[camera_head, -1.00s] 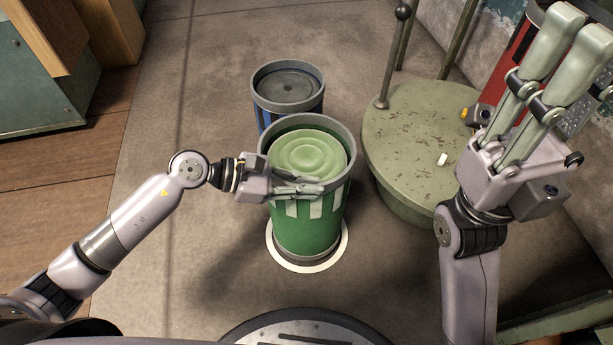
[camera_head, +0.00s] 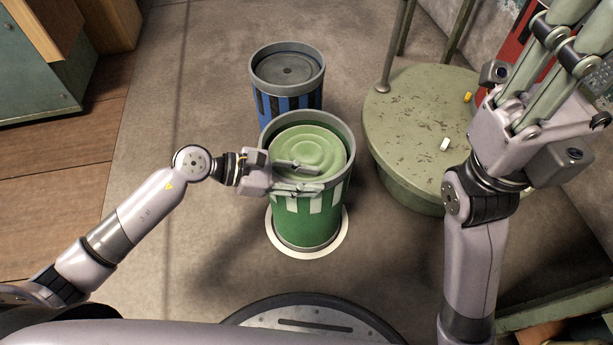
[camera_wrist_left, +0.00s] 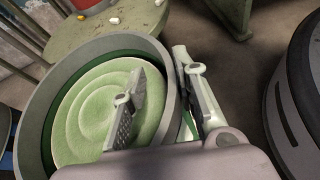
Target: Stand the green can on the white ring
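The green can (camera_head: 306,222), with a pale green lid and grey rim, stands upright on the floor over the white ring (camera_head: 284,245). The ring shows around the left, front and right of its base; its back is hidden. My left gripper (camera_head: 308,177) is open at the can's near rim. In the left wrist view, one finger is over the lid (camera_wrist_left: 85,115) inside the rim and the other is outside, with the rim between them. My right gripper (camera_head: 580,38) is raised at the right, its fingers apart and empty, its tips cut off by the frame.
A blue can (camera_head: 287,80) stands just behind the green one. A round green table (camera_head: 410,125) with small white and yellow bits is to the right. A green cabinet (camera_head: 35,75) is at the upper left. Floor left of the cans is clear.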

